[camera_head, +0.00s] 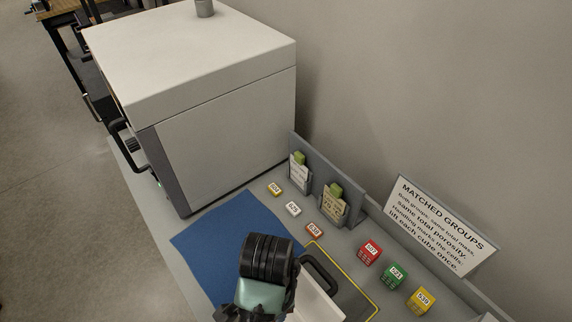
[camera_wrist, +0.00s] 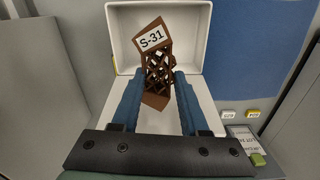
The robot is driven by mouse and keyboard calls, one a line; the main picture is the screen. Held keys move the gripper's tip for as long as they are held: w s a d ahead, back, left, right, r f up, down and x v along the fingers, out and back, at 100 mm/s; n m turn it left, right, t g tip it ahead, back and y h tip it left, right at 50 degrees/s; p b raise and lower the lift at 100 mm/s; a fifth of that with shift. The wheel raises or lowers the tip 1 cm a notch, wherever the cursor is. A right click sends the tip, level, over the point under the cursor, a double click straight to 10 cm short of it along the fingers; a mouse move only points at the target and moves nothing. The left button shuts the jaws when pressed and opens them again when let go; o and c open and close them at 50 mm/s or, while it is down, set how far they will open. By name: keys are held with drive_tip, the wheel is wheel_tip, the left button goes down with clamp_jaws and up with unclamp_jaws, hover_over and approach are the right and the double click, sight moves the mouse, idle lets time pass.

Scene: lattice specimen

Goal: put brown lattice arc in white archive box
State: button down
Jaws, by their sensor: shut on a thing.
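The brown lattice arc (camera_wrist: 158,68) carries a white S-31 label and shows only in the wrist view. My gripper (camera_wrist: 160,82) is shut on it, with a blue finger on each side. The arc lies within the outline of the open white archive box (camera_wrist: 120,18); I cannot tell whether it touches the box's floor. In the head view, part of the white box (camera_head: 312,300) shows at the bottom, beside my wrist. My arm hides the fingers and the arc there.
A large white furnace-like cabinet (camera_head: 215,130) stands at the back left. A blue mat (camera_head: 215,245) lies before it. Small numbered tags (camera_head: 293,208), red (camera_head: 369,252), green (camera_head: 396,274) and yellow (camera_head: 420,300) cubes, and a sign (camera_head: 440,225) line the wall side.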

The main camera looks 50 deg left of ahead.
drive_tip(key=f+b, duration=0.1)
drive_tip(key=f, duration=0.5)
drive_tip(key=f+b, duration=0.2)
drive_tip(key=f, duration=0.5)
drive_tip(key=shift+s+a+f, duration=0.1)
drive_tip(key=shift+s, duration=0.1)
drive_tip(key=shift+w+f, duration=0.1)
drive_tip(key=shift+f, duration=2.25)
drive_tip(key=shift+b, duration=0.3)
drive_tip(key=shift+c, duration=2.1)
unclamp_jaws()
drive_tip(key=shift+f, duration=0.15)
wheel_tip(320, 180, up, 12)
drive_tip(key=shift+r, duration=0.2)
